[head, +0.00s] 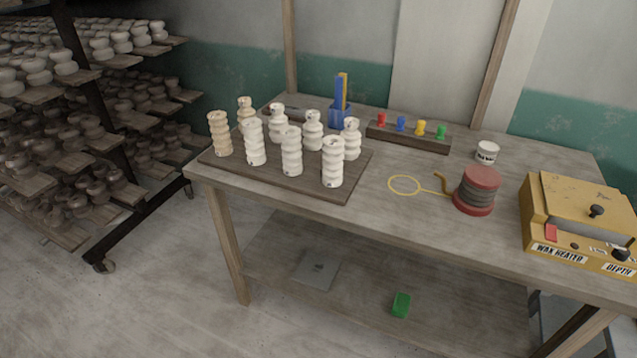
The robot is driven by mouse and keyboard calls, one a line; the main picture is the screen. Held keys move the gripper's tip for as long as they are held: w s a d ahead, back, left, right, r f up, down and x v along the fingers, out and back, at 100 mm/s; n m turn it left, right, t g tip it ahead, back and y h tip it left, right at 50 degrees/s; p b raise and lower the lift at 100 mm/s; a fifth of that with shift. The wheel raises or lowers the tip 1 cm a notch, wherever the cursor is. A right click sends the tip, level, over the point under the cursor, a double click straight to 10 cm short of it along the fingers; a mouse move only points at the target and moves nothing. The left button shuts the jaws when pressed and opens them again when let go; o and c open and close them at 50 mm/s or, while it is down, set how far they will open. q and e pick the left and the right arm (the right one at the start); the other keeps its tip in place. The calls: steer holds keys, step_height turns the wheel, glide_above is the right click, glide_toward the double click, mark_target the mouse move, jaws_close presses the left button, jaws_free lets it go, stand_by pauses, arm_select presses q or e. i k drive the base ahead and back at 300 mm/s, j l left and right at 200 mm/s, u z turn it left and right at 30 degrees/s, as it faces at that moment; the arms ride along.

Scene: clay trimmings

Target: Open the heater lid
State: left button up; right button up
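The yellow wax heater (540,235) stands at the right end of the wooden table, partly cut off by the picture's right edge. Its front carries "WAX HEATER" and "DEPTH" labels, a red switch and a dark knob. Its flat yellow lid (565,195) lies closed on top, with a black knob handle (596,211) standing up from it. Neither of my grippers shows in the head view.
A red spool (477,189) with a yellow wire loop stands left of the heater. A small white jar (487,152) is behind it. White clay pieces stand on a dark board (215,161) at left. A rack (90,130) of pots stands far left. A green block (401,305) lies below.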

mark_target(579, 201)
steer(key=z, duration=1.7)
